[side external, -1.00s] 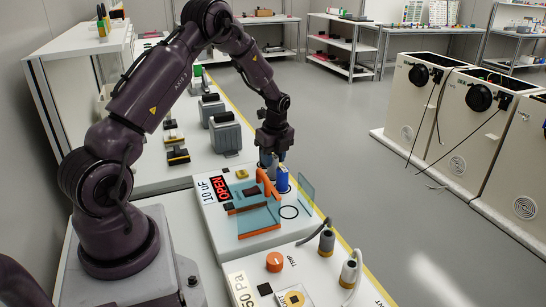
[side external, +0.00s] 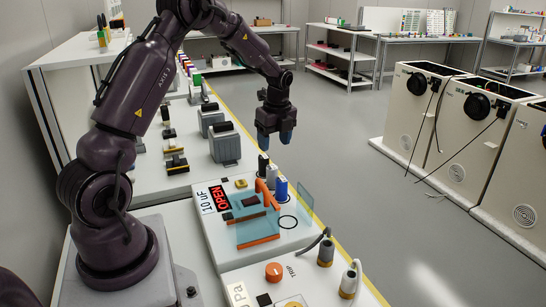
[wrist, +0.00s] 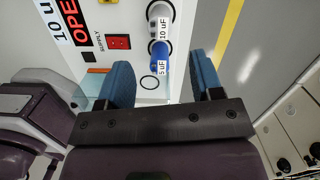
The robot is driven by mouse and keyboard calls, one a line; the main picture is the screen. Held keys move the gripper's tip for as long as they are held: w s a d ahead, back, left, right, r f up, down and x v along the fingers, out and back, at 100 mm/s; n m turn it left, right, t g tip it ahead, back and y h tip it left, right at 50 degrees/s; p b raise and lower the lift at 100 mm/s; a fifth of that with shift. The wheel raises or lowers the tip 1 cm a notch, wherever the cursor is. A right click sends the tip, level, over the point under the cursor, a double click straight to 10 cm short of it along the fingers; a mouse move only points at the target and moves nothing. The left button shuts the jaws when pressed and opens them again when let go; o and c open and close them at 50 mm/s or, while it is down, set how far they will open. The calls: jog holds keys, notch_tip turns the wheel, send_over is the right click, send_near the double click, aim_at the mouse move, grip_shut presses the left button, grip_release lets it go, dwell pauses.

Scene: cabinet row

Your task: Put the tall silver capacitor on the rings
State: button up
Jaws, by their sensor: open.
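The tall silver capacitor (wrist: 160,18), labelled 10 uF, stands on the white panel; in the side view it (side external: 271,177) is behind the blue capacitor (side external: 281,190). In the wrist view the blue capacitor (wrist: 161,66), labelled 5 uF, is beside it. A dark outline shows around the silver one, but I cannot tell how it sits on its ring. A bare black ring (side external: 288,222) shows in front of the blue one, also in the wrist view (wrist: 149,82). My gripper (side external: 277,138) is open and empty, above the capacitors; its blue fingers (wrist: 162,65) are apart.
The white panel (side external: 212,230) carries a red OPEN display (side external: 219,197), a clear teal cover (side external: 258,229) and orange bars. A black upright piece (side external: 263,165) stands behind the silver capacitor. Grey blocks (side external: 225,146) stand to the left. The aisle floor is clear.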

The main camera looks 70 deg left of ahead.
jog(key=s+d+r+n+t, duration=0.1)
jog(key=s+d+r+n, duration=0.15)
jog(key=d+r, duration=0.45)
jog(key=s+d+r+n+t, duration=0.1)
jog(key=s+d+r+n, duration=0.1)
jog(key=d+r+n, duration=0.35)
jog(key=s+d+r+n+t, duration=0.2)
jog(key=s+d+n, duration=0.2)
jog(key=s+d, duration=0.2)
jog(key=s+d+r+n+t+h, duration=0.1)
jog(key=s+d+r+n, duration=0.1)
jog(key=s+d, duration=0.5)
jog(key=shift+s+d+r+n+t, duration=0.2)
jog(key=shift+s+r+n+t, duration=0.3)
jog(key=shift+n, duration=0.4)
